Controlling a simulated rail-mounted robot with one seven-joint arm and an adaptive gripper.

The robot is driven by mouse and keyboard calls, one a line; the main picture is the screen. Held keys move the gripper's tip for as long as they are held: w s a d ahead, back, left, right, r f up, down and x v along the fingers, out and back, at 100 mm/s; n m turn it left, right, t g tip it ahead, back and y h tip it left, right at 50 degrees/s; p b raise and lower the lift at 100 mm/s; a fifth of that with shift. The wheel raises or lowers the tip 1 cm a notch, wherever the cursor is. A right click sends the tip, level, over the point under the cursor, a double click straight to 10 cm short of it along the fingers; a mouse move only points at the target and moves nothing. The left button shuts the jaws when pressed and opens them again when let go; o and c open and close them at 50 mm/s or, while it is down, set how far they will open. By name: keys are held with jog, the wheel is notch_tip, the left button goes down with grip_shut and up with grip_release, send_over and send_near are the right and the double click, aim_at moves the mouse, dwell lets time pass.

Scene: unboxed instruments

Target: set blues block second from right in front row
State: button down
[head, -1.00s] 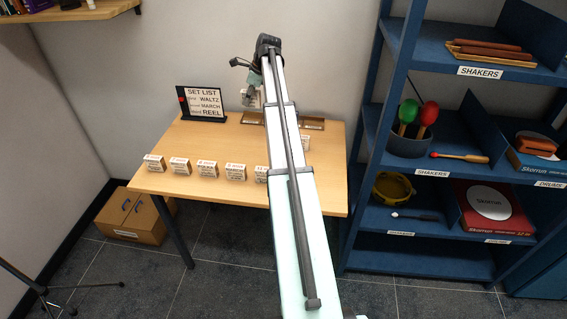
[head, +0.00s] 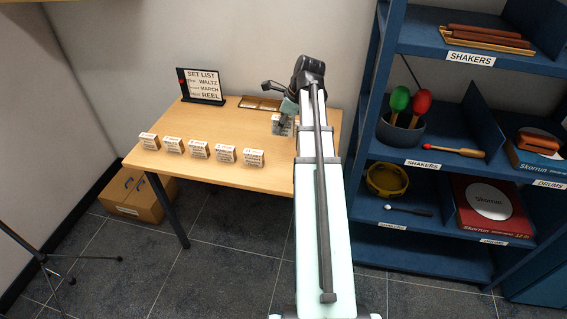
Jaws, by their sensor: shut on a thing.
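My gripper (head: 284,112) is shut on a pale, labelled block (head: 281,127) and holds it near the right part of the table. The label is too small to read, so I cannot tell if it is the blues block. I cannot tell whether the held block touches the tabletop. Several similar pale blocks stand in a front row on the table, from the leftmost (head: 149,141) to the rightmost visible one (head: 252,158). Their labels are not legible.
The wooden table (head: 220,178) has clear space behind the row. A set list sign (head: 203,86) stands at the back left, reading waltz, march, reel. A shallow wooden tray (head: 250,103) lies at the back edge. A blue shelf (head: 375,120) rises close on the right.

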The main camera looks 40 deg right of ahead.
notch_tip(320, 180, down, 16)
jog(key=shift+f+p, duration=0.2)
jog(key=shift+p, duration=0.55)
jog(key=shift+f, duration=0.1)
jog(key=c, duration=0.9)
grip_release()
jog(key=b+v, duration=0.1)
jog(key=v, duration=1.1)
jog(key=shift+r, duration=0.2)
jog(key=shift+w, duration=0.15)
